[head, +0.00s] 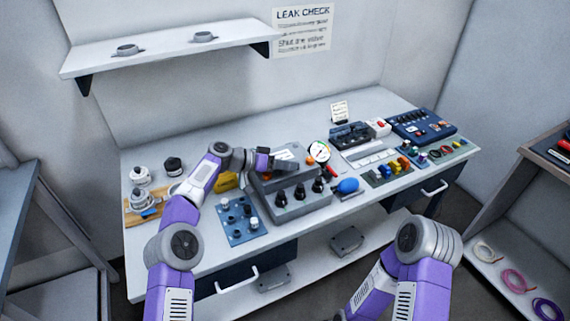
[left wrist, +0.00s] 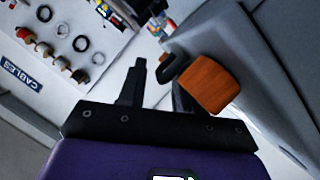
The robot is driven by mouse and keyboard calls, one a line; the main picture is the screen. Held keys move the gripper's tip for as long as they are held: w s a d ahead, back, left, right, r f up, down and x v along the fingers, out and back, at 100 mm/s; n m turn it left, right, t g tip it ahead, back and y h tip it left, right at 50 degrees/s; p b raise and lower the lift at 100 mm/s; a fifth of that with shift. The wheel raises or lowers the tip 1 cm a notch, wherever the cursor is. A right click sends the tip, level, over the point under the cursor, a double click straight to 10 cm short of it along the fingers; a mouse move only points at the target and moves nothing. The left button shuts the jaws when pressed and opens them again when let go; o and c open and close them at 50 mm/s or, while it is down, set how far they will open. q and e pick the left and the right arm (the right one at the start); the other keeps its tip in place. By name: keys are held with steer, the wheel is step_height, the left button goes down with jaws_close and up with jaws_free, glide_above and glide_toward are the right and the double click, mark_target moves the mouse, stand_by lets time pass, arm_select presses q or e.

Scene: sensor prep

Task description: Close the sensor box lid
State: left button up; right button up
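The grey box (head: 300,209) that appears to be the sensor box stands mid-table, with several black knobs on its front part. A grey raised part, apparently its lid (head: 264,184), is behind the knobs; its exact angle is hard to tell. My left gripper (head: 262,161) is at the upper left edge of this part. In the left wrist view its two dark fingers (left wrist: 155,88) are apart with nothing visible between them. An orange-brown block (left wrist: 208,84) on a dark mount sticks out from a grey surface (left wrist: 262,70), beside the right finger and partly covering it. My right gripper is out of view.
A blue panel (head: 233,226) with knobs lies left of the box. Several devices, including a blue case (head: 421,125), fill the table's right end.

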arm_select(q)
steer(key=shift+w, duration=0.1)
steer(key=shift+a+r, duration=0.1)
steer(key=shift+a, duration=0.2)
steer(key=p+v, duration=0.1)
steer(key=v, duration=0.6)
